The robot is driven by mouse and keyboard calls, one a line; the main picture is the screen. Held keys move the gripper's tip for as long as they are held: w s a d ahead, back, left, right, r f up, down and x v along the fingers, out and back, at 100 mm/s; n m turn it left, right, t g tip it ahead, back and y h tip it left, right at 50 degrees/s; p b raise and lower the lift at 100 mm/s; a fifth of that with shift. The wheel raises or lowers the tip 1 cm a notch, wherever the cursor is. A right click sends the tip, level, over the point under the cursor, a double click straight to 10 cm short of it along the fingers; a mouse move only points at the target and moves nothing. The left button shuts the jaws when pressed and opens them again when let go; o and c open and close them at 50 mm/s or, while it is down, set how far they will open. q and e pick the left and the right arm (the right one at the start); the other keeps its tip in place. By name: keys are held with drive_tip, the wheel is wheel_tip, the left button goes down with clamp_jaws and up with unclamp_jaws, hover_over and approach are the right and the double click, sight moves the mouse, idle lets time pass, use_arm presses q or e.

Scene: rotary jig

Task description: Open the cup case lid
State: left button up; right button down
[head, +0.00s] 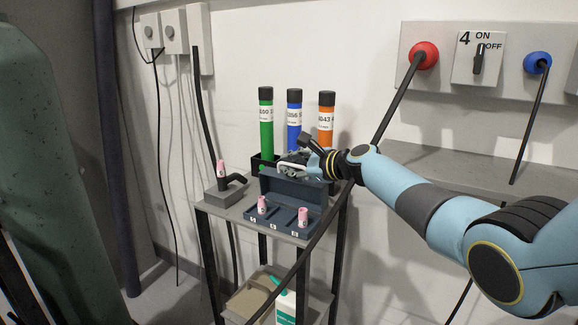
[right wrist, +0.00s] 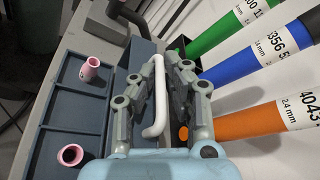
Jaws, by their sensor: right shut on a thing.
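The cup case (head: 284,222) is a dark blue box on the small table, with numbered compartments along its front. Its lid (head: 285,189) stands raised at the back of the case, roughly upright, with the inside open to view. Pink cups (head: 303,215) stand in two of the compartments; one cup (right wrist: 90,69) also shows in the right wrist view. My right gripper (head: 292,163) is at the lid's top edge. In the right wrist view its fingers close around the white handle (right wrist: 158,95). The lid's far side is partly hidden by the gripper. My left gripper is out of view.
Green (head: 265,121), blue (head: 294,119) and orange (head: 326,117) tubes stand in a rack close behind the lid. A torch with a pink cup sits on a grey block (head: 225,192) left of the case. A black cable crosses in front of the table's right side.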

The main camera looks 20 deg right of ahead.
drive_tip(key=shift+f, duration=0.1)
idle(0.3)
drive_tip(key=c, duration=1.7)
unclamp_jaws()
drive_tip(key=shift+v, duration=6.05)
drive_tip(key=shift+w, duration=0.1)
drive_tip(key=shift+c, duration=0.2)
